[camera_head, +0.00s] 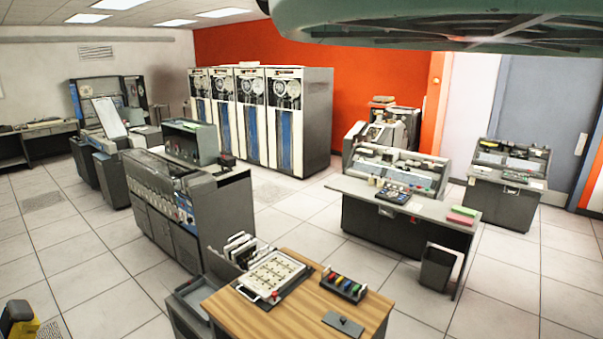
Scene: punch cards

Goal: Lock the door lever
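A grey door (540,112) stands in the back wall at the far right, beside a white panel. It looks closed. A small light handle (582,144) shows near its right edge. It is too small to tell its position or whether it is locked. I cannot make out my gripper in this view, and nothing is seen touching the handle.
A wooden table (370,322) in front holds a white panel (272,275), a rack of coloured handles (344,284) and a grey plate (343,324). Desks with machines (405,208) (507,183) stand before the door. A bin (437,267) and tiled floor lie between.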

